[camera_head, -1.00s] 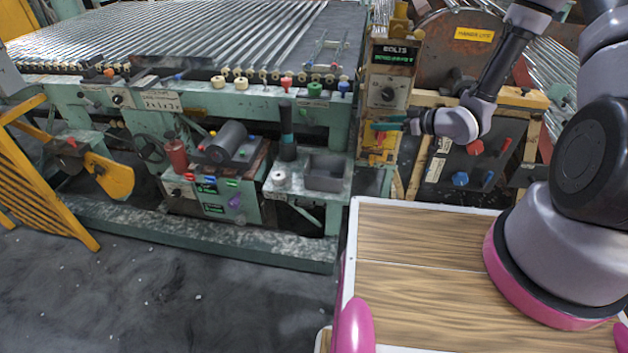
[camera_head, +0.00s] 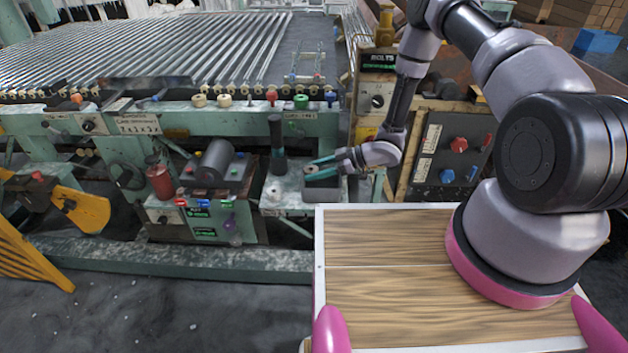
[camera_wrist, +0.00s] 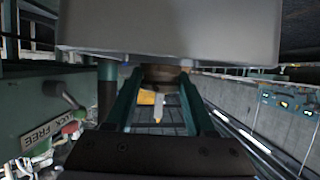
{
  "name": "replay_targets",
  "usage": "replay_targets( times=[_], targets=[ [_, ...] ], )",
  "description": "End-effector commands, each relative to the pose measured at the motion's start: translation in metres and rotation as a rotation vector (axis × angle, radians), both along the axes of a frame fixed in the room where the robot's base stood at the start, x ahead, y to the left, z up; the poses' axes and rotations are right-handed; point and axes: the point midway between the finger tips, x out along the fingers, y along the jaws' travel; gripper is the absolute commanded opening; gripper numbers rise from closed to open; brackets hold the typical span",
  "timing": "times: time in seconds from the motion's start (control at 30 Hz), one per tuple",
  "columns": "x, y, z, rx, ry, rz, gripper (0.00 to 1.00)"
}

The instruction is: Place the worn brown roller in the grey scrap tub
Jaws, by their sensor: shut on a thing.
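The grey scrap tub (camera_head: 322,194) sits on the pale green shelf at the front of the machine. My gripper (camera_head: 309,169) is at the height of the tub's rim, with its teal fingers pointing left across the tub's top. In the wrist view the fingers (camera_wrist: 160,85) are apart with a short brown piece (camera_wrist: 162,75) between their tips, which appears to be the worn brown roller. A large pale grey surface covers the top of that view and hides part of the tips and roller. I cannot tell whether the roller touches the tub.
A dark upright cylinder with a teal band (camera_head: 277,140) and a white spool (camera_head: 274,192) stand on the shelf left of the tub. A dark grey drum (camera_head: 215,160) and a red canister (camera_head: 160,182) are further left. A control panel with red and blue knobs (camera_head: 452,150) is to the right.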

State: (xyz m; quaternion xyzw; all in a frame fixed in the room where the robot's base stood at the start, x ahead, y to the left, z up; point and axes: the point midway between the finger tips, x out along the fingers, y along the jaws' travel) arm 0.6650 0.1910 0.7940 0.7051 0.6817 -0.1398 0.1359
Motion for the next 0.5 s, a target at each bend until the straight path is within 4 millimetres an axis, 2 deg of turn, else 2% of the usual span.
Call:
replay_targets(
  times=[0.23,0.5],
  targets=[
    [-0.001,0.000,-0.035,0.000,0.002,0.001,0.01],
    [-0.001,0.000,-0.036,0.000,0.001,0.000,0.01]
  ],
)
